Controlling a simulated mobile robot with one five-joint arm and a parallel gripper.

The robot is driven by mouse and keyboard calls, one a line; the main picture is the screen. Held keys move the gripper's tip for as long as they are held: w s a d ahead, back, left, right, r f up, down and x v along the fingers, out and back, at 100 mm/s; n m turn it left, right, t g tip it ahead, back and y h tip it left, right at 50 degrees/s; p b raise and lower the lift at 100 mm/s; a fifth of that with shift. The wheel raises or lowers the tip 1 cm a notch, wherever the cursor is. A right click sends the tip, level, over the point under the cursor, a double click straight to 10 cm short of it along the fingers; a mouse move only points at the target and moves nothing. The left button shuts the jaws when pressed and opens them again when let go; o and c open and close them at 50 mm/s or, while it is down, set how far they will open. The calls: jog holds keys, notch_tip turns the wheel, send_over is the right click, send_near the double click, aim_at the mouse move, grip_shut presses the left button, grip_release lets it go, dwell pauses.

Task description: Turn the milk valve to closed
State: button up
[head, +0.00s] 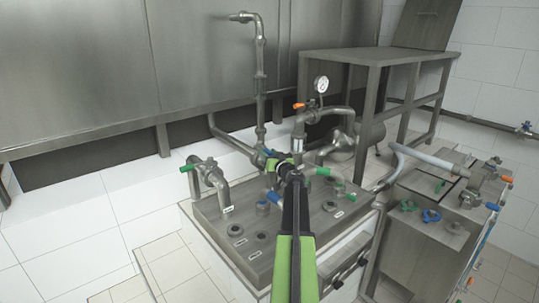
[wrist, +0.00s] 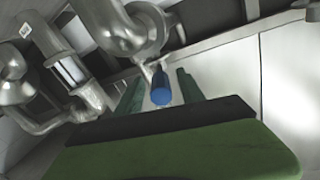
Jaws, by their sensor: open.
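My gripper (head: 285,163) is above the steel cup-filler table, among its pipes. In the wrist view my gripper (wrist: 160,90) is open, with a dark green finger on each side of a blue valve handle (wrist: 160,88). The handle lies between the fingers, and no grip on it shows. Blue handles also show in the head view, one by the gripper tip (head: 268,153) and one lower down (head: 273,197). A green handle (head: 187,169) is on the left pipe and another (head: 321,172) is right of my gripper. I cannot read which valve is the milk valve.
A pressure gauge (head: 321,84) and an orange handle (head: 299,106) stand behind my gripper. A tall pipe (head: 260,75) rises at the back. A side unit (head: 425,205) with green, blue and orange handles stands right. Pipes crowd the wrist view's left (wrist: 75,70).

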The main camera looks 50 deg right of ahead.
jog(key=r+p, duration=0.5)
jog(key=shift+s+r, duration=0.25)
jog(key=shift+s, duration=0.1)
jog(key=s+d+r+p, duration=0.2)
jog(key=s+r+p, duration=0.3)
jog(key=s, duration=0.5)
jog(key=shift+s+r, duration=0.2)
jog(key=shift+s, duration=0.2)
jog(key=shift+d, duration=0.1)
